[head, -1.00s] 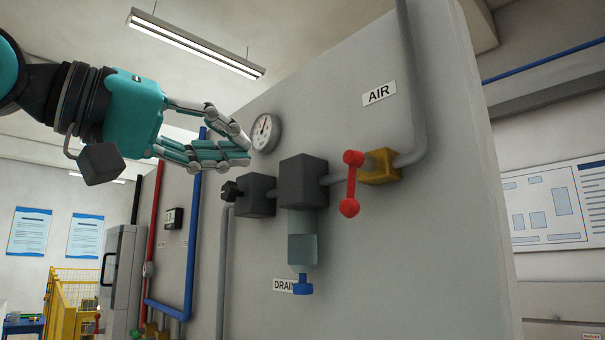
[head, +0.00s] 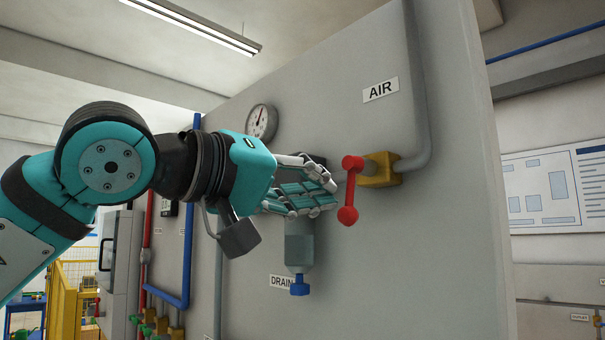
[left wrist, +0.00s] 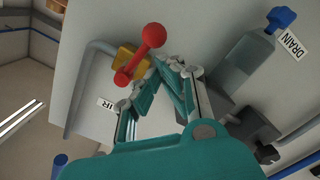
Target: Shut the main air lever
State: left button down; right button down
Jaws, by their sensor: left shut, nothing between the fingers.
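The main air lever is a red handle with a ball at each end (head: 351,190), mounted on a brass-yellow valve body (head: 381,169) on the grey pipe below the AIR sign (head: 380,90). It stands nearly vertical, crossing the pipe line. It also shows in the left wrist view (left wrist: 139,55), just beyond the fingertips. My left gripper (head: 328,190) is shut and empty, its fingertips just left of the lever. I cannot tell whether they touch it. It hides part of the dark filter block. My right gripper is not in view.
Below my left gripper hang the filter bowl (head: 299,245) and blue drain knob (head: 300,286) beside the DRAIN sign. A round gauge (head: 261,121) is on the panel above. The panel is clear right of the valve and below the lever.

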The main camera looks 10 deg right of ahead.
pick_arm(q)
jog(key=shift+w+d, duration=0.1)
jog(key=shift+s+d+f+b, duration=0.3)
jog(key=shift+s+f+b, duration=0.25)
jog(key=shift+b, duration=0.2)
jog(key=v, duration=1.2)
